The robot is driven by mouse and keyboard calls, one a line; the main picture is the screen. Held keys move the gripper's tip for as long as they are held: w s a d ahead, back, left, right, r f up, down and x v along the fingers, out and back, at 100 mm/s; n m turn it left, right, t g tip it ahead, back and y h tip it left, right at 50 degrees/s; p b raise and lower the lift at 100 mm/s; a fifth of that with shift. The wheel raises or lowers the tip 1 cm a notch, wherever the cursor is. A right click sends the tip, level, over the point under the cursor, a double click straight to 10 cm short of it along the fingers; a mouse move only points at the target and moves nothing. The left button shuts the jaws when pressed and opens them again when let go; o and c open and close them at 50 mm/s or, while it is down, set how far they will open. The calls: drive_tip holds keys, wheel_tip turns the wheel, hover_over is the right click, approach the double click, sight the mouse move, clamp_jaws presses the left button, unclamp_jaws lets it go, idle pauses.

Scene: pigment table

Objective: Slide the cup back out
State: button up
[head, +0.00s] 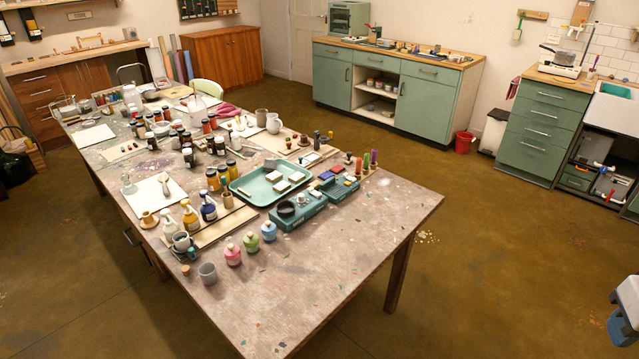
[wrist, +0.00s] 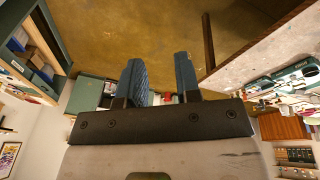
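Several cups stand on the long work table (head: 350,262) in the head view. A grey cup (head: 207,273) stands upright near the front left edge. A taller grey-brown cup (head: 262,117) stands at the far side beside a white jug (head: 274,124). I cannot tell which cup the task means. My gripper (wrist: 160,72) shows in the wrist view with its two blue fingers apart and nothing between them. It is away from the cups, with floor beyond the fingers.
Pink, green and blue bottles (head: 233,254) stand right of the grey cup. A teal tray (head: 244,187) and teal boxes (head: 300,212) lie behind them. Many jars crowd the table's far half. The table's right front part is clear. Green cabinets (head: 420,98) stand along the back wall.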

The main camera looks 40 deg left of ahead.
drive_tip(key=w+a+n, duration=0.6)
drive_tip(key=w+a, duration=0.2)
drive_tip(key=a, duration=0.3)
drive_tip(key=w+a+f+n, duration=0.25)
drive_tip(key=a+n, duration=0.25)
drive_tip(key=a, duration=0.6)
drive_tip(key=w+a+f+n, duration=0.1)
drive_tip(key=a+f+n, duration=0.35)
drive_tip(key=a, duration=0.65)
drive_tip(key=w+a+f+n, duration=0.1)
drive_tip(key=a+f+n, duration=0.3)
drive_tip(key=a, duration=0.7)
drive_tip(key=n+y, duration=0.3)
drive_tip(key=n, duration=1.6)
approach(191, 250)
drive_tip(key=shift+s+f+t, duration=0.15)
drive_tip(key=shift+f+t, duration=0.15)
drive_tip(key=shift+f, duration=0.2)
drive_tip(key=shift+f, duration=0.1)
drive_tip(key=shift+x, duration=3.85)
